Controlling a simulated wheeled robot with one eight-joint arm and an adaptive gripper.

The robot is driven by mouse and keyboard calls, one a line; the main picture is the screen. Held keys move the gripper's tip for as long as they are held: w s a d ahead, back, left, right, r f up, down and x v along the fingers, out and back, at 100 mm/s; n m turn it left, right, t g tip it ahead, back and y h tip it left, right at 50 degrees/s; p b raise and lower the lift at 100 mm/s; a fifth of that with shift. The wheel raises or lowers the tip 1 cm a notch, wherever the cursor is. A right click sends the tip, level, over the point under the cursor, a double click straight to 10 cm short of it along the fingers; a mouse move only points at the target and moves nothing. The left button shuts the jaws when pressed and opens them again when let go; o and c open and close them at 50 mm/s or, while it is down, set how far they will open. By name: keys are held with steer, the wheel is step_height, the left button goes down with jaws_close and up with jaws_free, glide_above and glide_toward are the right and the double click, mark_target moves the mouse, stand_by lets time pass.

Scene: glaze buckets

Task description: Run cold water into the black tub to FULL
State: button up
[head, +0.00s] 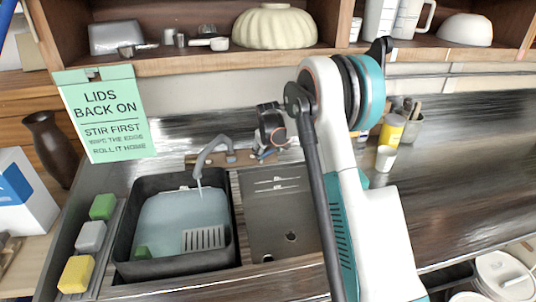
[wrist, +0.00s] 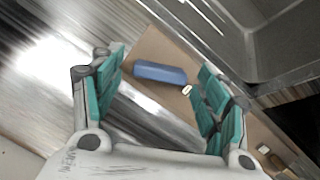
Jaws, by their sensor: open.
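The black tub (head: 176,266) sits in the left sink basin, with pale blue water (head: 180,215) inside it. The grey faucet (head: 212,150) arches over the tub, and a thin stream falls from it into the water. No FULL mark is legible. My gripper (head: 270,145) is over the wooden strip behind the basins, right of the faucet. In the wrist view my gripper (wrist: 160,100) is open, its teal fingers wide apart. A blue bar, perhaps the cold tap handle (wrist: 160,72), lies on the brown strip beyond and between the fingertips; contact is not visible.
The right basin (head: 285,220) is empty. Green, grey and yellow blocks (head: 90,237) line the left edge. A green sign (head: 105,115) hangs at upper left.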

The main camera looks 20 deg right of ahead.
steer(key=shift+w+f, duration=0.1)
steer(key=shift+f, duration=0.2)
steer(key=shift+c, duration=0.5)
steer(key=c, duration=1)
steer(key=shift+o, duration=0.2)
steer(key=m+y, duration=0.1)
steer(key=m, duration=0.3)
steer(key=shift+d+m, duration=0.1)
steer(key=shift+m, duration=0.3)
steer(key=o, duration=1.1)
steer(key=shift+c, duration=0.2)
steer(key=shift+r, duration=0.1)
steer(key=d+v, duration=0.1)
steer(key=v, duration=1)
steer(key=shift+a+r, duration=0.4)
steer(key=shift+a, duration=0.1)
